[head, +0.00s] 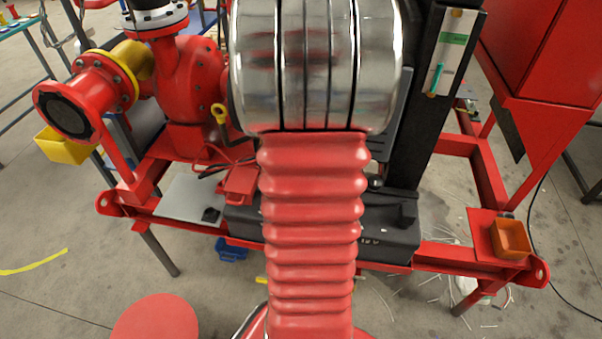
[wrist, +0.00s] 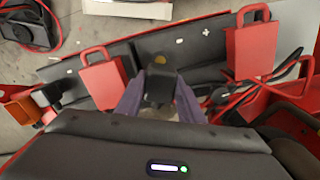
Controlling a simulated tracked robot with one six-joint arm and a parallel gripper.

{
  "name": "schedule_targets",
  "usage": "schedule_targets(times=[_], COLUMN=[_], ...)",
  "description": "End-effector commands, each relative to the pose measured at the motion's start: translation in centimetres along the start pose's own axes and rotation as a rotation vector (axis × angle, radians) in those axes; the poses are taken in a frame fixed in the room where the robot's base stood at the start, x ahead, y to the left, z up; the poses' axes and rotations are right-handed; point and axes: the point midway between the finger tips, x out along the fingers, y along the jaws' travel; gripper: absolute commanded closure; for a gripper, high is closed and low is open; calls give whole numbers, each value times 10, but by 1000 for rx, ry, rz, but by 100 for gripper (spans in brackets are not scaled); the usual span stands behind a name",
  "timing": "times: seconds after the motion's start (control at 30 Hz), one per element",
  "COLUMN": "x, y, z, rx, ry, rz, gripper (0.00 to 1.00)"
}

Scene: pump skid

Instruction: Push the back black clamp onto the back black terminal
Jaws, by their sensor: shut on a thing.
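My gripper (wrist: 159,100) shows in the wrist view, its two purple-grey fingers shut on the black clamp (wrist: 158,88) from both sides. The clamp is above the black battery top (wrist: 198,72). A small brass-coloured round spot (wrist: 160,59) shows at the clamp's far end; I cannot tell whether it is the terminal or part of the clamp. I cannot tell whether clamp and terminal touch. In the head view my arm hides the gripper and clamp, and part of the black battery case (head: 390,242) shows beside it.
Red handled blocks stand left (wrist: 103,82) and right (wrist: 252,48) of the clamp. Red and black cables (wrist: 262,92) lie at the right. The head view shows a red pump (head: 190,85), a red skid frame (head: 455,255) and an orange bin (head: 511,238).

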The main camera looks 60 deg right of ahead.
Motion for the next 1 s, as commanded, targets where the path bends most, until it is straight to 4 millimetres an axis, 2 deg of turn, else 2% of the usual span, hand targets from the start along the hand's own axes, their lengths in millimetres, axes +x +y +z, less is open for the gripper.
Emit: schedule_targets(times=[0.27,1.0], x=[7,54], y=[0,0], z=[0,0], rx=[-2,-2], ry=[-1,-1], rz=[1,0], gripper=[91,91])
